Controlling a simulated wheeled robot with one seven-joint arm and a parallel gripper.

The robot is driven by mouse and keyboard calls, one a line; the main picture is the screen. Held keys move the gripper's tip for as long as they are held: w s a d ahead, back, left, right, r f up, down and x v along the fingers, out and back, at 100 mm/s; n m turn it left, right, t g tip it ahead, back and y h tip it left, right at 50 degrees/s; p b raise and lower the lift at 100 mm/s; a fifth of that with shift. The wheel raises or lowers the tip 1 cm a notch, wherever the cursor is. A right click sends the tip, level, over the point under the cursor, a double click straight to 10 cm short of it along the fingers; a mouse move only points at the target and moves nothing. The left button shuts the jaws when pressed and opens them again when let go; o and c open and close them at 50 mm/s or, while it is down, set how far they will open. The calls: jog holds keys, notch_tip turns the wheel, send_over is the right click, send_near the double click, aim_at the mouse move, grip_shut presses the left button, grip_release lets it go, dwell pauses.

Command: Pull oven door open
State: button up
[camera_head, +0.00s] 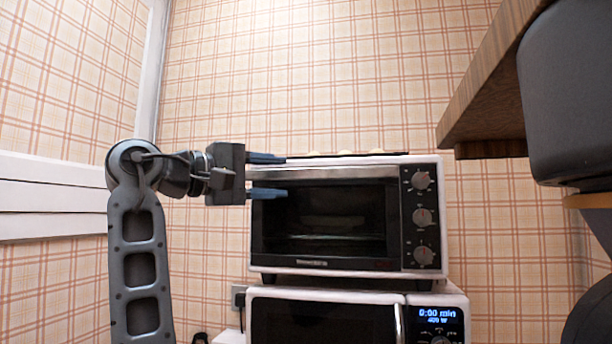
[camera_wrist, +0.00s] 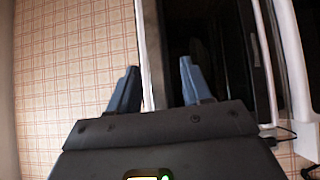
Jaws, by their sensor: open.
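The toaster oven (camera_head: 424,262) is white with a dark glass door (camera_head: 330,215) that looks closed. A pale handle bar (camera_head: 335,174) runs along the door's top edge, and three knobs are on the right panel. My gripper (camera_head: 267,176) is open at the oven's upper left, its blue fingers pointing right, one above and one below the handle's level. In the wrist view my gripper (camera_wrist: 160,88) has a pale upright strip of the oven (camera_wrist: 148,50) between its fingers, with dark glass to the right. I cannot tell whether the fingers touch anything.
The oven stands on a white microwave (camera_head: 399,297) with a lit blue display. A wooden shelf or cabinet edge (camera_head: 485,85) and a dark grey object (camera_head: 570,95) hang at the upper right. Plaid wall (camera_head: 320,80) is behind. White trim (camera_head: 45,195) is at the left.

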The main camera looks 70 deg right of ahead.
aim_at(313, 174)
jog(key=shift+s+d+r+m+y, duration=0.1)
jog(key=shift+s+r+m+y, duration=0.15)
jog(key=shift+s, duration=0.2)
jog(key=shift+s+d+r+m+y, duration=0.1)
jog(key=shift+s+r+y, duration=0.05)
jog(key=shift+s+r, duration=0.2)
jog(key=p+x, duration=0.1)
jog(key=x, duration=0.6)
jog(key=shift+s+d+p, duration=0.2)
jog(key=shift+s+p, duration=0.05)
jog(key=shift+p, duration=0.1)
grip_shut()
